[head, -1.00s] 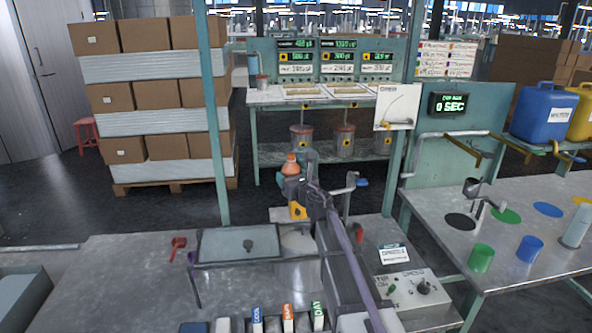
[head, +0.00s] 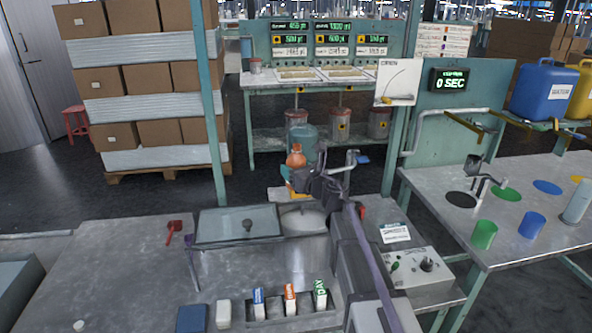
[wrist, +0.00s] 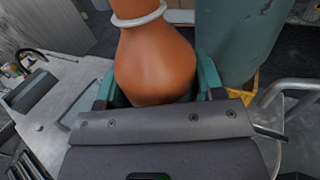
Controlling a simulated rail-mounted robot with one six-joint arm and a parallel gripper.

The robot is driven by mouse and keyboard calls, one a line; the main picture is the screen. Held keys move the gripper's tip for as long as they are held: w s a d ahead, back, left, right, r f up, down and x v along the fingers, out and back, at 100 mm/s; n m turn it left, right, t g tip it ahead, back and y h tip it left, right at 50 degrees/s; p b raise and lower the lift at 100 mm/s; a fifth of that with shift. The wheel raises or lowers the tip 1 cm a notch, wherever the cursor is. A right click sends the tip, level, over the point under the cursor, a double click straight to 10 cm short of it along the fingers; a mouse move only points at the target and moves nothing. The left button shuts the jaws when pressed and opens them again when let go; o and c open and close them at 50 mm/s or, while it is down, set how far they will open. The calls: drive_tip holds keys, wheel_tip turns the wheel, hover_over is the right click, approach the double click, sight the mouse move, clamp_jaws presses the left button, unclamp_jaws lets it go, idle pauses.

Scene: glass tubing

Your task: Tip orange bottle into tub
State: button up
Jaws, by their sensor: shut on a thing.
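The orange bottle (head: 296,159) is held in my gripper (head: 299,174), above the far side of the bench. It looks roughly upright in the head view. In the wrist view the bottle (wrist: 155,65) has a rounded body and a pale ring around its neck. The teal fingers of my gripper (wrist: 158,92) are shut on either side of it; their tips are partly hidden. A round metal tub (head: 305,262) with pale contents at its top stands on the bench, nearer the head camera than the bottle. I cannot tell whether this is the task's tub.
Several labelled blocks (head: 290,298) stand in front. A control box (head: 412,268) is at right. A teal cylinder (wrist: 240,35) is close beside the bottle.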

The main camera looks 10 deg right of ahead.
drive_tip(key=a+m+t+b, duration=0.1)
drive_tip(key=m, duration=0.1)
drive_tip(key=a+m+t+b, duration=0.1)
drive_tip(key=a+m+b, duration=0.1)
drive_tip(key=shift+f+m, duration=0.3)
drive_tip(key=shift+f, duration=0.1)
drive_tip(key=f+m+t+h+b, duration=0.1)
drive_tip(key=m+h, duration=0.3)
drive_tip(key=m, duration=0.4)
drive_tip(key=a+f+m+t+h+b, duration=0.1)
drive_tip(key=m+h+b, duration=0.2)
drive_tip(key=m, duration=0.6)
drive_tip(key=a+f+m+t+h+b, duration=0.1)
drive_tip(key=m+t+h+b, duration=0.1)
drive_tip(key=m+h, duration=0.3)
drive_tip(key=shift+a+m+h+b, duration=0.15)
drive_tip(key=shift+m+h+b, duration=0.35)
drive_tip(key=shift+m, duration=1.3)
